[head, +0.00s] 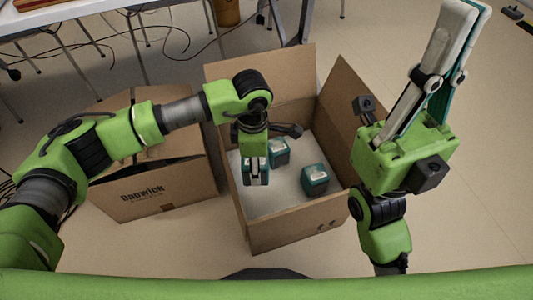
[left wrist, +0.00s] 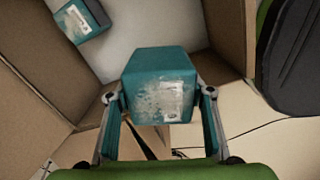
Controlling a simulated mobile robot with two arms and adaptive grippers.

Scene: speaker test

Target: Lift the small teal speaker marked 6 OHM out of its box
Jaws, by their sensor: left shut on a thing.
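An open cardboard box (head: 290,234) with a pale inner floor stands in the middle of the head view. Two teal speakers, one nearer the back (head: 279,150) and one to the right (head: 315,180), sit in it. My left gripper (head: 257,180) points down over the left part of the box. In the left wrist view its fingers are shut on a teal speaker (left wrist: 160,85) with a worn white label. I cannot read the marking. Another teal speaker (left wrist: 82,20) lies at upper left there. My right gripper (head: 474,8) is raised at upper right, pointing up, clear of the box; its finger gap is unclear.
A closed cardboard box (head: 150,192) marked "Dadwick" stands left of the open box, under my left arm. The open box's raised flaps (head: 350,95) stand at the back and right. A table (head: 70,12) is at the back left. The floor at the right is mostly bare.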

